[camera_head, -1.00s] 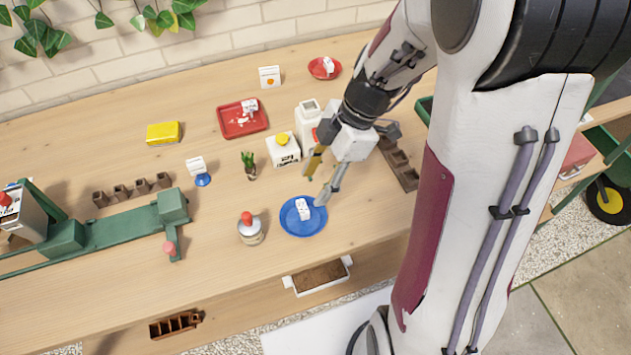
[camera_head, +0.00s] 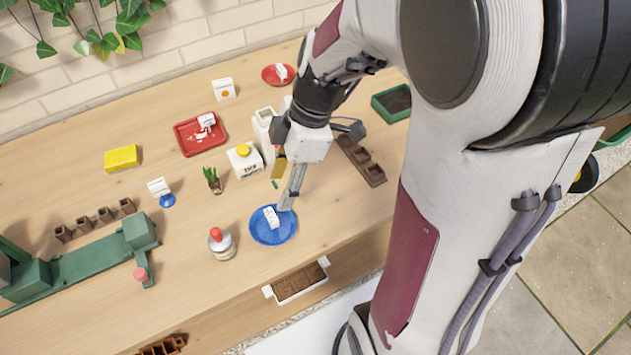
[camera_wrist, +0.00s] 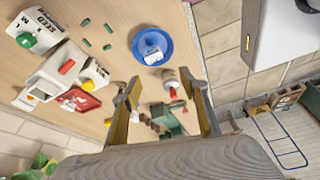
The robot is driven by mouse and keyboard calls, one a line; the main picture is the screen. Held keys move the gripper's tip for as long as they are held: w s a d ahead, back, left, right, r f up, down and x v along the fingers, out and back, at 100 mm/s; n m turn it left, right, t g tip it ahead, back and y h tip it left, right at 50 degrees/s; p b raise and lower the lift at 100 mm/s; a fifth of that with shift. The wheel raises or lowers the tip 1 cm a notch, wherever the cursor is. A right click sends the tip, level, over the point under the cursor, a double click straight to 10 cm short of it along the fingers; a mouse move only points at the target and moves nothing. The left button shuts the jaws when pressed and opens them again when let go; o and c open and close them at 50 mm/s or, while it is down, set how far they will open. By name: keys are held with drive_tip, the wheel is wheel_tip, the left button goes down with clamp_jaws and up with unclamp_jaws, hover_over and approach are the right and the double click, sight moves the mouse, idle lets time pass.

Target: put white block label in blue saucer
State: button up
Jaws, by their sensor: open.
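The white block label (camera_head: 271,217) lies in the blue saucer (camera_head: 286,238), with dark marks on its face. In the wrist view the label (camera_wrist: 153,57) is in the saucer (camera_wrist: 166,38), beyond my fingertips. My gripper (camera_head: 283,190) is above the table at the saucer's back right edge. One fingertip appears close to the label in the head view; whether it touches cannot be told. In the wrist view my gripper (camera_wrist: 160,80) has its fingers spread with nothing between them.
A dropper bottle (camera_head: 222,245) stands left of the saucer. A white box with a yellow cap (camera_head: 244,160) and a white jug (camera_head: 264,130) stand behind. Other white labels are at a red tray (camera_head: 190,147), a red saucer (camera_head: 270,80) and a blue stand (camera_head: 167,201).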

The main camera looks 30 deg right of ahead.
drive_tip(key=s+d+r+m+t+h, duration=0.1)
drive_tip(key=s+r+m+t+h, duration=0.2)
drive_tip(key=s+r+m, duration=0.8)
drive_tip(key=r+m+t, duration=0.1)
drive_tip(key=m+t, duration=0.1)
drive_tip(key=m, duration=0.2)
drive_tip(key=shift+s+r+h, duration=0.15)
drive_tip(key=shift+r+h, duration=0.15)
